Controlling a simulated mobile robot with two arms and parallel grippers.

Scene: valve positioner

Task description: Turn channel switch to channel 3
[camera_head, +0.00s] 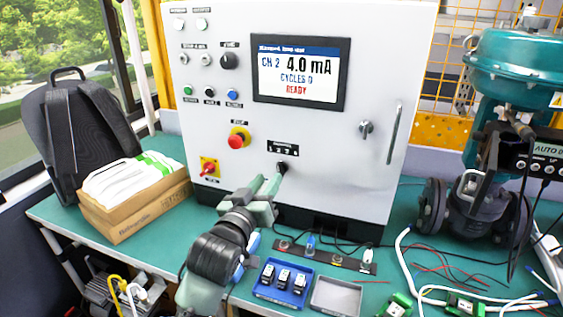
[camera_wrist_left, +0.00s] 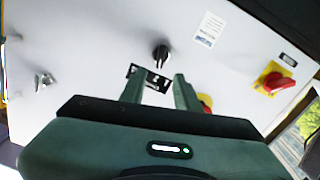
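The channel switch (camera_head: 281,168) is a small black rotary knob low on the white cabinet's front panel, beside a black label plate. It also shows in the left wrist view (camera_wrist_left: 161,54), just beyond the fingertips and between their lines. My left gripper (camera_head: 268,184) is in front of the panel, close to the switch. In the left wrist view its two fingers (camera_wrist_left: 158,80) are apart, with nothing held between them. Contact with the knob cannot be made out. The display (camera_head: 298,72) reads CH 2, 4.0 mA, CYCLES 0, READY. My right gripper is not in view.
A red button (camera_head: 237,140) and a red-on-yellow rotary switch (camera_head: 209,167) sit left of the channel switch. A door handle (camera_head: 394,135) is to the right. A blue tray (camera_head: 283,282) lies below on the green bench, with cables around it. A cardboard box (camera_head: 135,208) stands left.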

